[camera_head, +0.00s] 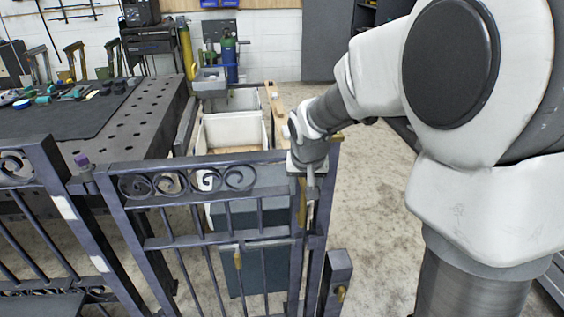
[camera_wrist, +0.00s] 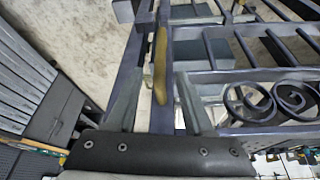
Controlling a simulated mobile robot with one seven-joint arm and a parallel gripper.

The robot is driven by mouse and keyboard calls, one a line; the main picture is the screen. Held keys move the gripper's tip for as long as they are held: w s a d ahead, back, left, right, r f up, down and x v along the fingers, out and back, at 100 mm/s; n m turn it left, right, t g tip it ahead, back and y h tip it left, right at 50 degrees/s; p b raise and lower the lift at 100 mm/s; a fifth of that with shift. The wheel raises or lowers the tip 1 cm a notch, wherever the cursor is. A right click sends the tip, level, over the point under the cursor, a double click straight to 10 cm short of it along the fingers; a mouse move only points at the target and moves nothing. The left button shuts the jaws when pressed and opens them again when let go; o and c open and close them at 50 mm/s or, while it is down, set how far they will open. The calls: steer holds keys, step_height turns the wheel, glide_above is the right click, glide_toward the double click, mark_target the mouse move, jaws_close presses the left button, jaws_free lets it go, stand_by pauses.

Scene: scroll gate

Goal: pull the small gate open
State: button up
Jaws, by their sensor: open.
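The small gate (camera_head: 190,240) is dark metal with a row of scrolls under its top rail and thin upright bars below. Its scrolls also show at the right of the wrist view (camera_wrist: 262,102). A brass-coloured upright handle (camera_head: 302,203) is on its right stile, and it shows in the wrist view (camera_wrist: 161,50). My gripper (camera_head: 308,185) points down at the top of that stile. In the wrist view its open fingers (camera_wrist: 160,73) stand either side of the handle's line. Whether they touch it I cannot tell.
A dark fence panel (camera_head: 45,150) stands left of the gate, and a short post (camera_head: 338,275) stands at its right. Behind are a perforated work table (camera_head: 135,115) with tools and a cart with white bins (camera_head: 232,132). Concrete floor (camera_head: 375,210) is clear on the right.

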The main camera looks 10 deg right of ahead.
mark_target(304, 196)
steer(key=b+x, duration=0.1)
steer(key=x, duration=0.6)
jaws_close()
stand_by(1.3)
